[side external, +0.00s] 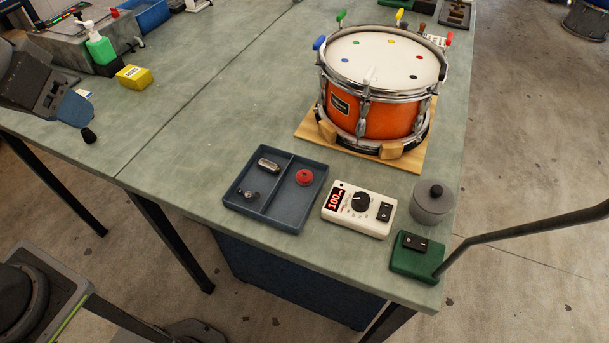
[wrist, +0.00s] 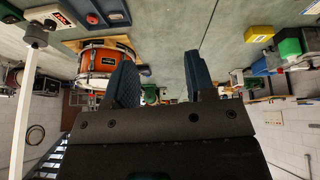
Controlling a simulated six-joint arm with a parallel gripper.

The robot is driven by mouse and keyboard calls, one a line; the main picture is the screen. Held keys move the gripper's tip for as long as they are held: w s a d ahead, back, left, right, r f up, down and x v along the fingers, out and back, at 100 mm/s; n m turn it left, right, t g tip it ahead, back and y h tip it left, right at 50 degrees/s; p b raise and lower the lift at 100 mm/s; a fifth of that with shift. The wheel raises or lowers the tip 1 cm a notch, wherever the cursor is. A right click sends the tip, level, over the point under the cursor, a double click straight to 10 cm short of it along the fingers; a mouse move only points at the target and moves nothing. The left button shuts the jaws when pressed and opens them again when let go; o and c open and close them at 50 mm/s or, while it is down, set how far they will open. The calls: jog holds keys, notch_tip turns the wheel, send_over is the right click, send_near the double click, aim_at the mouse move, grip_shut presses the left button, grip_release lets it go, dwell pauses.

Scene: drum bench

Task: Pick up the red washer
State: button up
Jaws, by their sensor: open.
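The red washer (side external: 304,177) lies in the right compartment of a dark blue-grey divided tray (side external: 262,216) on the bench. It looks like a small round red piece. In the wrist view it shows as a red spot (wrist: 92,19) near the top left, inside the tray (wrist: 112,8). My gripper (wrist: 162,82) is open, with two dark blue fingers spread apart and nothing between them. In the side view part of my gripper (side external: 75,108) shows at the far left, raised and well away from the tray.
The tray's left compartment holds a metal lug (side external: 268,165) and small dark hardware (side external: 248,195). A white metronome-like box (side external: 358,209), grey lidded pot (side external: 432,203) and green pedal box (side external: 415,258) stand right. An orange drum (side external: 380,112) stands behind. Bench left of the tray is clear.

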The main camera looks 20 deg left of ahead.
jog(key=w+d+r+n+g, duration=0.1)
jog(key=w+d+n+g, duration=0.1)
jog(key=w+d, duration=0.5)
jog(key=n+g, duration=0.3)
jog(key=n, duration=0.3)
send_over(304, 175)
notch_tip(304, 175, down, 15)
jog(key=f, duration=0.8)
jog(key=shift+w, duration=0.2)
jog(key=shift+s+f, duration=0.2)
jog(key=shift+f, duration=2.55)
jog(key=c, duration=0.7)
jog(key=shift+r, duration=0.15)
